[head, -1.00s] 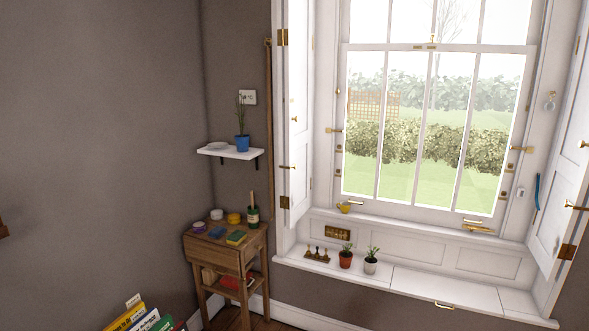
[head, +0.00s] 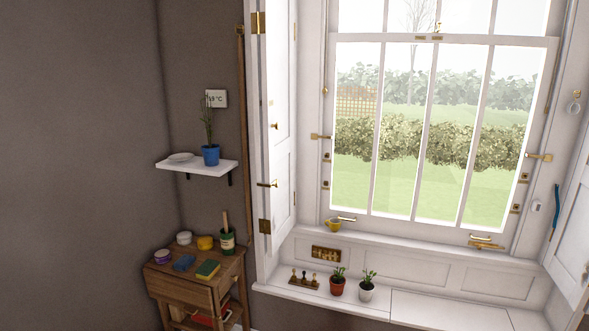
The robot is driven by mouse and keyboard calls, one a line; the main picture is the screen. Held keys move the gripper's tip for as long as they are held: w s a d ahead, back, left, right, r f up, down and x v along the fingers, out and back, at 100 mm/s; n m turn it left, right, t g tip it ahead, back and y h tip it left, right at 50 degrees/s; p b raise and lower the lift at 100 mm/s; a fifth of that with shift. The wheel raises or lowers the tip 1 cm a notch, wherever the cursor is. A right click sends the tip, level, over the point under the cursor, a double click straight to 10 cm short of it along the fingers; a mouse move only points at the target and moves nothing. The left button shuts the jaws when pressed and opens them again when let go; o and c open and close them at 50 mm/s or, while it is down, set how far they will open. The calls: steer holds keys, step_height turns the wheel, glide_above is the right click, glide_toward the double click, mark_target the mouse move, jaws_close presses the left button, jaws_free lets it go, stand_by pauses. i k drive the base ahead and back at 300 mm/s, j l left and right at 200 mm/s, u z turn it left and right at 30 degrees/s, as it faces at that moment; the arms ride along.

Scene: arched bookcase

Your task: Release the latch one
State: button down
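The sash window has several brass fittings that look like latches. One brass latch (head: 320,137) is on the left side of the frame and another brass latch (head: 540,156) is on the right side. A small brass catch (head: 437,28) sits at the middle of the meeting rail. A brass handle (head: 346,218) and another brass handle (head: 481,238) are at the bottom of the lower sash. I cannot tell which fitting is latch one. The lower sash appears shut. My gripper is not in view.
A white window seat (head: 435,308) holds two potted plants and a brass stand (head: 304,281). Open shutters flank the window. A wooden side table (head: 190,290) with jars and sponges stands left, below a white shelf (head: 196,168) with a blue pot (head: 211,155).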

mark_target(274, 183)
steer(key=i+j+z, duration=0.15)
steer(key=i, duration=0.35)
steer(key=i+j+z, duration=0.15)
steer(key=i, duration=0.3)
steer(key=i+j+z, duration=0.15)
steer(key=i, duration=0.3)
steer(key=i+j+z, duration=0.15)
steer(key=i, duration=0.35)
steer(key=j, duration=0.1)
